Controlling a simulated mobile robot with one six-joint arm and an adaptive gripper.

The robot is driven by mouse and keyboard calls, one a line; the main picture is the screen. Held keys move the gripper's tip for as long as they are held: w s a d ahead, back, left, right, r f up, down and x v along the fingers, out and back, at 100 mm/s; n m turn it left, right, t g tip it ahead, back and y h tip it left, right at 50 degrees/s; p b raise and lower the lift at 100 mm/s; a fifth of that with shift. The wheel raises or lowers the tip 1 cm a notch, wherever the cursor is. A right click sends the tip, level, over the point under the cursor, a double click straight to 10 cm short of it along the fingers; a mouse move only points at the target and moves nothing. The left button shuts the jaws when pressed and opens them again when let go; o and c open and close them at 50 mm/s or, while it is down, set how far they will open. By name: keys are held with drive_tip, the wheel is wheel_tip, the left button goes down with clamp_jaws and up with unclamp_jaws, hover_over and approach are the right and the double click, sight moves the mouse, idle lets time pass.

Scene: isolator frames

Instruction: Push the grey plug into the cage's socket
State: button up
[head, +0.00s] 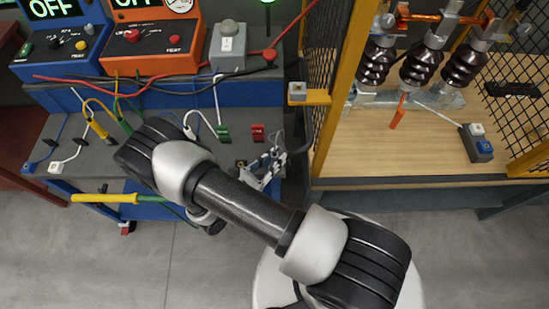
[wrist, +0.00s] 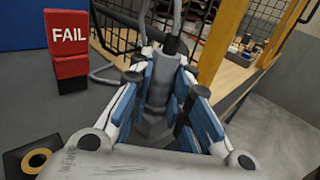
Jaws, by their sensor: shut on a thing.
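The grey plug (wrist: 158,88) is between the blue-padded fingers of my gripper (wrist: 168,72) in the wrist view, with a dark cable running from its far end. In the head view my gripper (head: 267,167) is over the front right part of the grey bench, left of the cage, and the plug is too small to make out there. The cage's socket appears to be the pale box (head: 297,90) on a yellow bracket at the cage's left post. My gripper is apart from it, nearer the front. I cannot make out the socket in the wrist view.
A red FAIL block (wrist: 68,40) stands left in the wrist view. Orange (head: 155,40) and blue (head: 62,40) testers stand at the back left. Several cables lie across the bench.

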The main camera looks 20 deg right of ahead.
clamp_jaws()
wheel_tip(320, 180, up, 20)
drive_tip(key=p, duration=0.6)
drive_tip(key=shift+w, duration=0.1)
